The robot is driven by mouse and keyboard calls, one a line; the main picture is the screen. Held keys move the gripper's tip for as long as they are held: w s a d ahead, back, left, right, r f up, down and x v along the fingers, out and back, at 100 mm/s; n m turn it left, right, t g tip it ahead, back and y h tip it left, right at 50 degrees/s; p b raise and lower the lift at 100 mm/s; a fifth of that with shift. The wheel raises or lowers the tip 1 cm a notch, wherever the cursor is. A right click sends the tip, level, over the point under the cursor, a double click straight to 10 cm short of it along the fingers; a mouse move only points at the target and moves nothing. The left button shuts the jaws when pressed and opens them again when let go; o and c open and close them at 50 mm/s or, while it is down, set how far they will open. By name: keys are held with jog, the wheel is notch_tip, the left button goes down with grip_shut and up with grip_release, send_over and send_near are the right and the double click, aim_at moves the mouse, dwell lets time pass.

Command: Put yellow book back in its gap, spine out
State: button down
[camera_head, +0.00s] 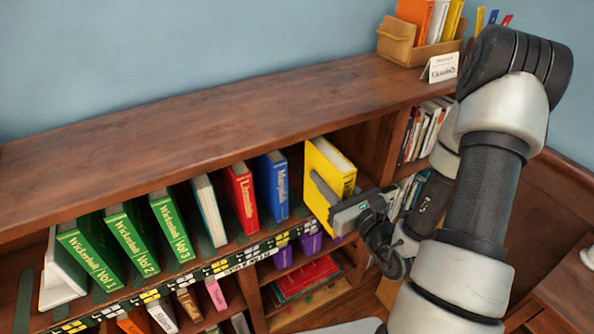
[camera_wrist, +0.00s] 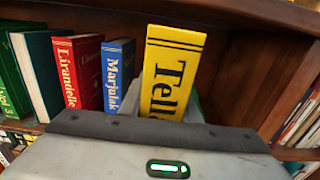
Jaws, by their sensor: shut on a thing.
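The yellow book (camera_head: 338,167) stands nearly upright at the right end of the upper shelf row, to the right of the blue book (camera_head: 271,185). My gripper (camera_head: 327,192) is shut on it, with one finger along its left cover. In the wrist view the yellow book's spine (camera_wrist: 174,70) faces me and shows "Tell" lettering. The lower spine is hidden behind my gripper (camera_wrist: 160,103). A gap lies between the yellow and blue books. How deep the book sits, and whether its foot touches the shelf board, I cannot tell.
A red book (camera_head: 242,197), a white-edged book (camera_head: 209,208) and green volumes (camera_head: 128,242) stand to the left. The wooden case top (camera_head: 200,130) overhangs the row. A bookcase divider (camera_wrist: 255,75) stands right of the yellow book, with some dark space between.

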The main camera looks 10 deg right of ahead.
jog(key=b, duration=0.1)
jog(key=w+b, duration=0.1)
jog(key=b, duration=0.1)
jog(key=shift+w+a+f, duration=0.25)
jog(key=shift+f, duration=0.1)
jog(key=f+b+x, duration=0.2)
jog(key=b+x, duration=0.1)
jog(key=x, duration=0.9)
jog(key=shift+w+f, duration=0.2)
jog(key=shift+f, duration=0.1)
jog(key=shift+a+f, duration=0.1)
jog(key=shift+f, duration=0.15)
jog(key=c, duration=1.3)
grip_release()
jog(key=shift+c, duration=0.2)
jog(key=v, duration=1.2)
jog(key=shift+p, duration=0.3)
